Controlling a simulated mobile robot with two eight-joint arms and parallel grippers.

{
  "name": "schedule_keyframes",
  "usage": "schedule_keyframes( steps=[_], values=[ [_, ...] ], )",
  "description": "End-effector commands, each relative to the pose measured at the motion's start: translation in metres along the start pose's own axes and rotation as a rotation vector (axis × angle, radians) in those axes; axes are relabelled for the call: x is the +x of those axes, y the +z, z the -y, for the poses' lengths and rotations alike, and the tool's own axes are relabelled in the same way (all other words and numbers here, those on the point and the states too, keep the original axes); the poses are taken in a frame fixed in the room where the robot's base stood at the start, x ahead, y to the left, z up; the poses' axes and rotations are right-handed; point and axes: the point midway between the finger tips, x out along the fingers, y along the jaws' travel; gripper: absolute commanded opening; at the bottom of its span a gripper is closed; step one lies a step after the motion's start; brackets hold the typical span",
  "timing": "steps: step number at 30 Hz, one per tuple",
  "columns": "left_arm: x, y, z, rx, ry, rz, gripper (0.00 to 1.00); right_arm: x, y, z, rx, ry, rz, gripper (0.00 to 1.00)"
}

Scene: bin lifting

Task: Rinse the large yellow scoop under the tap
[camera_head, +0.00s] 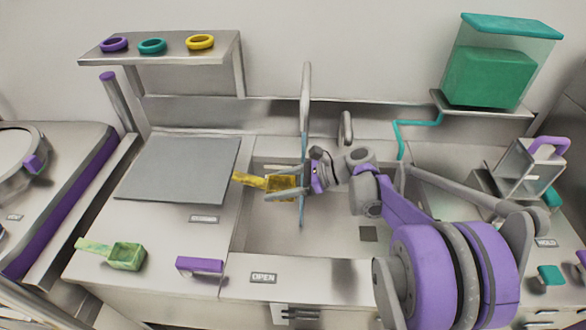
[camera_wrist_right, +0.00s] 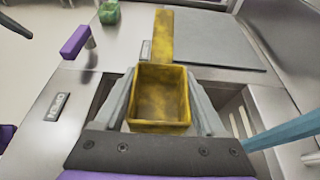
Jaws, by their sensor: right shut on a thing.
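The large yellow scoop (camera_head: 284,183) is over the sink (camera_head: 290,229), its handle pointing left. In the right wrist view, the open cup of the scoop (camera_wrist_right: 158,97) sits between the two grey fingers of my right gripper (camera_wrist_right: 160,76), and its yellow surface has dark patches. My right gripper (camera_head: 287,187) is shut on the cup. The grey tap (camera_head: 305,88) stands behind, and a blue water stream (camera_head: 302,212) falls from it just right of the scoop. The stream (camera_wrist_right: 286,131) passes beside the gripper in the wrist view. My left gripper is not in view.
A green scoop (camera_head: 126,256) lies on the front left counter near a purple handle (camera_head: 200,265). A grey board (camera_head: 178,169) lies left of the sink. A shelf (camera_head: 170,52) with coloured rings is above it.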

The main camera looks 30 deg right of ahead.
Motion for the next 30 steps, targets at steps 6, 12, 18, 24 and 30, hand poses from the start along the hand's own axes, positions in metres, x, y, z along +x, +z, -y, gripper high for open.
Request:
schedule_keyframes(
  steps=[6, 12, 18, 24, 30],
  values=[
    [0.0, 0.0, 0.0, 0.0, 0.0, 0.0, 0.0, 0.0, 0.0, 0.0, 0.0, 0.0, 0.0, 0.15],
    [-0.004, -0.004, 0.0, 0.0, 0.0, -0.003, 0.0, 0.002, 0.008, -0.006, -0.001, 0.001, 0.001, 0.15],
    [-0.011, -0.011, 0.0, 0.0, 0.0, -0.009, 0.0, 0.005, 0.024, -0.019, -0.001, 0.001, 0.001, 0.15],
    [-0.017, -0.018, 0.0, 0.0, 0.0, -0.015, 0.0, 0.009, 0.04, -0.031, -0.002, 0.0, 0.001, 0.15],
    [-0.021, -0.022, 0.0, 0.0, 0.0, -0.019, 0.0, 0.011, 0.049, -0.04, -0.001, 0.001, 0.001, 0.15]
  ],
)
